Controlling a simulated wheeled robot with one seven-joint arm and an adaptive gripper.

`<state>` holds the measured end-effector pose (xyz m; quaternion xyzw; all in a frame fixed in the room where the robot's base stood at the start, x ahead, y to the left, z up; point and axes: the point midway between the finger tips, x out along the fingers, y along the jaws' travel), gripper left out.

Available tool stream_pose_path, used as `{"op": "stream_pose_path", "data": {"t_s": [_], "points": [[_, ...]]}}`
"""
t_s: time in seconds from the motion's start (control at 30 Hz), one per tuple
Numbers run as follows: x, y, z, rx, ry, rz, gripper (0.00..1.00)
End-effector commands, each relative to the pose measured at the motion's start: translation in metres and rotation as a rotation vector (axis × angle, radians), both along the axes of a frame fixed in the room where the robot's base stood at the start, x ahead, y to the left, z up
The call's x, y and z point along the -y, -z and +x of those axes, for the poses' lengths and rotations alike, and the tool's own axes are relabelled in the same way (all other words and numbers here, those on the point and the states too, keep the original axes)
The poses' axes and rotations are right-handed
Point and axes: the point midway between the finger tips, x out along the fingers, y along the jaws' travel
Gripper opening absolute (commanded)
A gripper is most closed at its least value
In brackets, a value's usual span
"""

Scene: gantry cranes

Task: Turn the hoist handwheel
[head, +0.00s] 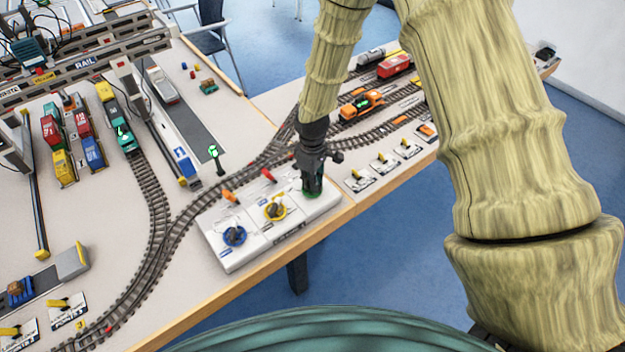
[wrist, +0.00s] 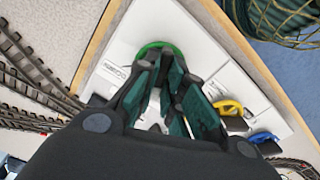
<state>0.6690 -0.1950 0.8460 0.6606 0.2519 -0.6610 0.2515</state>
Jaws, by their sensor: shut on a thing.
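The white control box (head: 262,238) stands at the table's front edge with three handwheels in a row: blue, yellow and green. My gripper (head: 312,188) points down over the green handwheel (head: 312,194) at the box's right end and mostly hides it. In the wrist view, my gripper (wrist: 168,68) is shut on the middle of the green handwheel (wrist: 158,48), whose green rim shows beyond the fingers. The lettering beside it is too small to read surely. The exact contact is hidden by the fingers.
The blue handwheel (head: 235,236) and yellow handwheel (head: 276,209) are left of my gripper. Red lever (head: 268,175) and orange lever (head: 230,197) stand behind them. Model tracks, an orange locomotive (head: 361,104) and a green signal (head: 214,155) lie close behind. Small switch plates (head: 384,162) are right.

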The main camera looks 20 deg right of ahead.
Motion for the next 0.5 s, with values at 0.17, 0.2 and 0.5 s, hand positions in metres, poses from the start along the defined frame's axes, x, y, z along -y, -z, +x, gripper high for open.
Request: {"op": "stream_pose_path", "data": {"t_s": [0.17, 0.2, 0.5], "points": [[0.0005, -0.0008, 0.0003, 0.001, -0.156, 0.001, 0.0], [0.0007, -0.0008, 0.0004, 0.001, -0.19, 0.001, 0.0], [0.0004, -0.001, 0.0008, 0.001, -0.394, 0.001, 0.0]]}}
